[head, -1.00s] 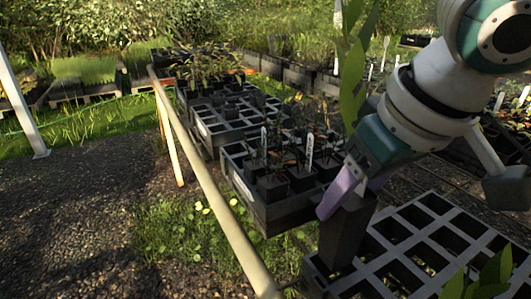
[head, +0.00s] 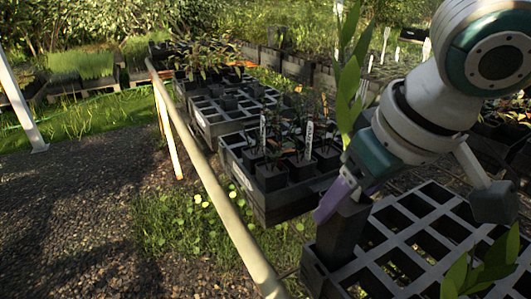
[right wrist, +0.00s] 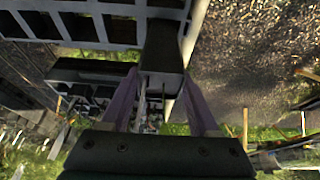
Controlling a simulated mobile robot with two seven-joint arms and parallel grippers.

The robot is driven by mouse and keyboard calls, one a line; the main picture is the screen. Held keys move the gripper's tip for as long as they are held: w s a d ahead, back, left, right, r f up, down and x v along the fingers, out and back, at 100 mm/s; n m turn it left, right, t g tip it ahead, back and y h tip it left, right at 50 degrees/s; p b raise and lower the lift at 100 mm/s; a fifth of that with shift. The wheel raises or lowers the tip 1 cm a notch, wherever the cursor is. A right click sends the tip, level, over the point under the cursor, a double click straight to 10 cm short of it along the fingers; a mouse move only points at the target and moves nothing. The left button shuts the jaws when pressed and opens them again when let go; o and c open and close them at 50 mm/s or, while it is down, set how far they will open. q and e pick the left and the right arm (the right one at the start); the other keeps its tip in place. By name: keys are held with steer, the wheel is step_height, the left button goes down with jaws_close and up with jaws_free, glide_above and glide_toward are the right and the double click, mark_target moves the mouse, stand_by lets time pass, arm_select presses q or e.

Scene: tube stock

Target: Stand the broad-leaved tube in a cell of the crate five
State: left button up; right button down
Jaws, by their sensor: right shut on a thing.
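My right gripper (head: 340,197) is shut on the broad-leaved tube (head: 342,235), a dark square pot with tall green leaves (head: 348,85) rising behind my wrist. The tube is upright at the far-left corner cell of the near black crate (head: 402,220). Its lower end seems to be within that cell, but how deep I cannot tell. In the right wrist view the tube (right wrist: 163,50) is between the two purple fingers (right wrist: 162,100), over the edge of the crate (right wrist: 100,8). No number is readable on the crate. My left gripper is not in view.
Another crate with several potted plants (head: 262,200) stands just behind, with more crates (head: 225,112) beyond. A pale rail (head: 215,185) runs along their left side. Another leafy plant (head: 480,270) is at the lower right. Most visible cells of the near crate look empty.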

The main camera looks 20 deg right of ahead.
steer(key=shift+f+b, duration=0.55)
steer(key=shift+f, duration=1)
steer(key=shift+f+b, duration=0.6)
steer(key=shift+f, duration=0.95)
steer(key=shift+f+p, duration=0.25)
steer(key=shift+p, duration=0.05)
steer(key=shift+c, duration=0.2)
jaws_free()
